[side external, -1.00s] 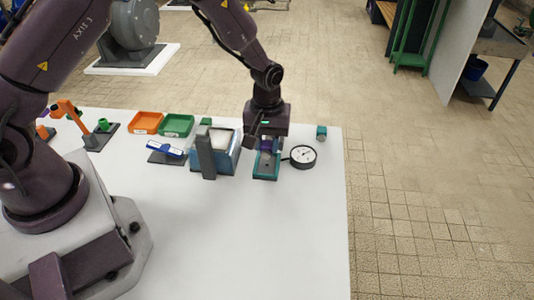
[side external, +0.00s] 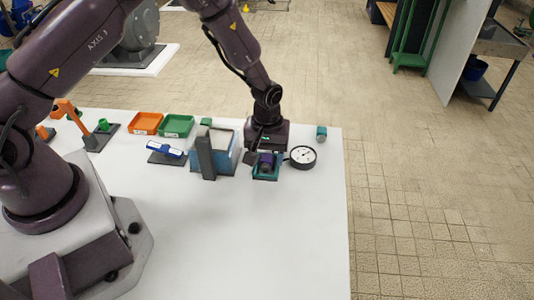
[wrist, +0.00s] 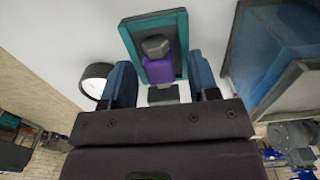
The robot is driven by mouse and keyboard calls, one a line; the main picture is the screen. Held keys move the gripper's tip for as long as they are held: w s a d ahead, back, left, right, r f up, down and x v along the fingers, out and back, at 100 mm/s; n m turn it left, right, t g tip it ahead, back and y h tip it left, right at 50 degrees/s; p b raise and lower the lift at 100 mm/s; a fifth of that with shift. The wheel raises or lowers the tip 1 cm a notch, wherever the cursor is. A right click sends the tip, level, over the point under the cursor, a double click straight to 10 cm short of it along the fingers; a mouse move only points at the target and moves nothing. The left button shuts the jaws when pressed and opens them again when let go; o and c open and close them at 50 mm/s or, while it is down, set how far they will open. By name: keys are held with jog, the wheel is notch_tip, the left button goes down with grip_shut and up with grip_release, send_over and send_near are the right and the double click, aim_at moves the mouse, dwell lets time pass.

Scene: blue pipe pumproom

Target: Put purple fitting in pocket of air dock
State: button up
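The purple fitting (wrist: 158,70) has a grey end and lies over the teal-rimmed air dock (wrist: 183,29) in the wrist view. In the side view the purple fitting (side external: 266,161) shows at the dock (side external: 266,178), just under my gripper (side external: 265,150). In the wrist view the blue fingers of my gripper (wrist: 161,82) stand on either side of the fitting, with a gap at each side. The gripper looks open. I cannot tell whether the fitting is fully seated in the pocket.
A round gauge (side external: 302,155) stands close to the right of the dock. A blue-sided box (side external: 228,163) with a grey post (side external: 206,158) is to the left. A small teal part (side external: 321,132) lies farther right. The white table's front is clear.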

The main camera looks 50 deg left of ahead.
notch_tip(320, 180, up, 13)
notch_tip(320, 180, up, 14)
jog(key=m+t, duration=0.3)
jog(key=m, duration=0.1)
send_over(267, 157)
jog(key=s+a, duration=0.1)
jog(key=s, duration=0.8)
jog(key=s+a+r+m+t, duration=0.1)
jog(key=s+r+m, duration=0.4)
jog(key=s, duration=0.8)
jog(key=shift+r+t, duration=0.3)
jog(key=shift+t, duration=0.5)
